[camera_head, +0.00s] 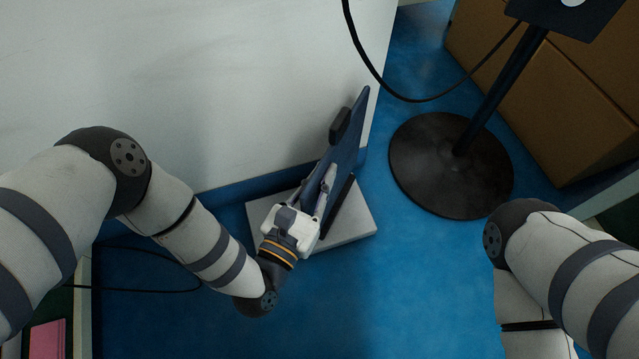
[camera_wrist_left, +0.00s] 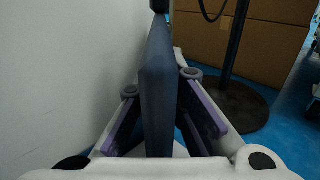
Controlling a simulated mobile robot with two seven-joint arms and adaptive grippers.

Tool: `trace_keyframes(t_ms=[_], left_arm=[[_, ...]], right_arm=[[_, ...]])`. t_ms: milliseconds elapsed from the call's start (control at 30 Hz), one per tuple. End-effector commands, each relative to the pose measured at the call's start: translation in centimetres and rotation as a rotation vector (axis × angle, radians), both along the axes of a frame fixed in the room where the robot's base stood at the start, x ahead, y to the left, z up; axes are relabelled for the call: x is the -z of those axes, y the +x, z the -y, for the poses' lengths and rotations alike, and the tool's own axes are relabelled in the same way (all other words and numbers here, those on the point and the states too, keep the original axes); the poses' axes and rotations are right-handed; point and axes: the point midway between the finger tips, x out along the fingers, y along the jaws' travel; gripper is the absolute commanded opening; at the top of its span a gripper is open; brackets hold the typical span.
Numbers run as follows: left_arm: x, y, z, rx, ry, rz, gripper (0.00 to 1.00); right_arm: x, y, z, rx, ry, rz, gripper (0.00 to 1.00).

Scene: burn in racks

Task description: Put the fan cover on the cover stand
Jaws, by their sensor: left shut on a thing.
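The fan cover (camera_head: 349,142) is a dark blue flat panel with a black block on its face, standing upright, slightly tilted, over the cover stand (camera_head: 352,225). The stand is a light grey slab on the blue floor by the white wall. My left gripper (camera_head: 325,190) is shut on the cover near its lower part. In the left wrist view the cover (camera_wrist_left: 157,95) stands edge-on between the two fingers (camera_wrist_left: 160,85). Whether the cover's lower edge is seated in the stand is hard to tell. My right arm shows at the right edge; its gripper is out of view.
A black round pedestal base (camera_head: 450,165) with a pole stands right of the cover stand. Brown cardboard boxes (camera_head: 545,90) are behind it. A black cable (camera_head: 400,96) hangs across the top. The white wall (camera_head: 200,80) is close on the left. Blue floor is clear in front.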

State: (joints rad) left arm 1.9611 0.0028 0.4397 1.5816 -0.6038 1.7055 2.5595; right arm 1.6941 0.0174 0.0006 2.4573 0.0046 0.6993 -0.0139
Motion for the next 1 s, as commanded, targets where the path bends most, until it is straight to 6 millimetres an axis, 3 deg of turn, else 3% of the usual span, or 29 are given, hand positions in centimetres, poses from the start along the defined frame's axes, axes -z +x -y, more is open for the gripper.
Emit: trace_keyframes(t_ms=[300,667,700,800,1000], left_arm=[[3.6,0.6,-0.3,0.001,-0.001,0.002,0.0],[4.0,0.6,-0.3,0.0,-0.002,0.004,0.0],[4.2,0.6,-0.3,0.0,0.0,0.0,0.12],[4.0,0.6,-0.3,0.001,0.001,0.0,0.3],[4.0,0.6,-0.3,0.0,0.001,0.0,0.3]], right_arm=[[1.4,-0.3,0.0,-0.003,0.003,-0.024,0.4],[1.5,-0.3,-0.1,-0.003,0.004,-0.026,0.4],[1.6,-0.3,-0.1,-0.003,0.004,-0.026,0.4],[1.5,-0.3,-0.1,-0.003,0.004,-0.025,0.4],[1.5,-0.3,-0.1,-0.003,0.004,-0.025,0.4]])
